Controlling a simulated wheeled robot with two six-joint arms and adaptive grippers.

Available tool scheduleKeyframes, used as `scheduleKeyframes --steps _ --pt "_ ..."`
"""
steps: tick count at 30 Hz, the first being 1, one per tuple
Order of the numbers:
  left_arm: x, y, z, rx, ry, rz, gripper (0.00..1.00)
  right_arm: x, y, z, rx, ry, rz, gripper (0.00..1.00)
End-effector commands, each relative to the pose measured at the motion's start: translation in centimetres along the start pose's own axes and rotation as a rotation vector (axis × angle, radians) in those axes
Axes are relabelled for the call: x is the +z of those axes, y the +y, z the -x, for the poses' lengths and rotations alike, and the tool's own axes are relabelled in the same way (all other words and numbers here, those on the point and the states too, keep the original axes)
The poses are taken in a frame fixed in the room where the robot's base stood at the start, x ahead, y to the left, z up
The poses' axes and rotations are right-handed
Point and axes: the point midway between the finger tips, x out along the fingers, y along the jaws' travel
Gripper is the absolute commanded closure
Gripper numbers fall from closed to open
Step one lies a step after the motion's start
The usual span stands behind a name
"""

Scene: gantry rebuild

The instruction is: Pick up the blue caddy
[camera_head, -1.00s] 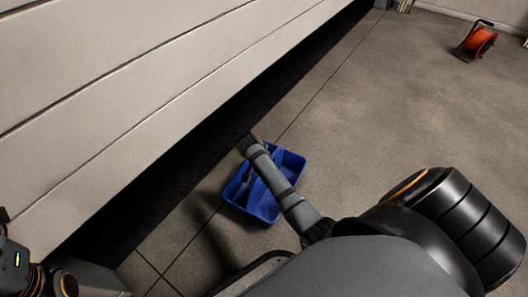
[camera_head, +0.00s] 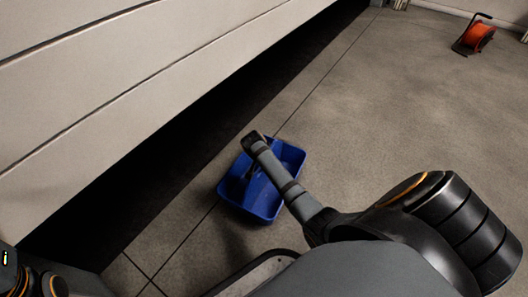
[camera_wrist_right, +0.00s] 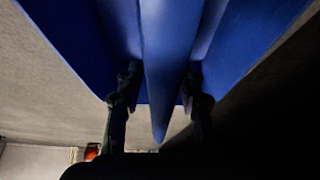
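The blue caddy (camera_head: 258,207) shows left of centre in the head view, with open compartments either side of a raised middle divider. My right gripper (camera_head: 250,138) reaches across it from the lower right, its fingers mostly hidden from the head camera. Contact is hard to see in the dark. Whether the caddy's base touches the floor is not clear. Part of my left arm shows at the lower left; its fingertips are not visible.
A pale panelled wall or structure (camera_head: 120,70) runs along the left, with a dark gap (camera_head: 150,190) beneath it close to the caddy. An orange reel (camera_head: 478,38) stands at the far right. The grey floor (camera_head: 390,100) between is clear.

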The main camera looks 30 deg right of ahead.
Motion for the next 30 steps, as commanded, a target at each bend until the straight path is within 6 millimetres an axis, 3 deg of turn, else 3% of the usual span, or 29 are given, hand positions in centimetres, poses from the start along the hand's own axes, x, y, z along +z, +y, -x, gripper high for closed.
scheduleKeyframes --steps 26,30 --pt "-0.11 -0.10 -0.74 0.000 0.001 0.000 0.60 0.21 0.00 -0.40 0.000 0.000 0.000 0.62" --pt "-0.10 -0.10 -0.73 0.000 0.001 0.000 0.60 0.21 0.00 -0.39 0.000 0.000 0.000 0.80"
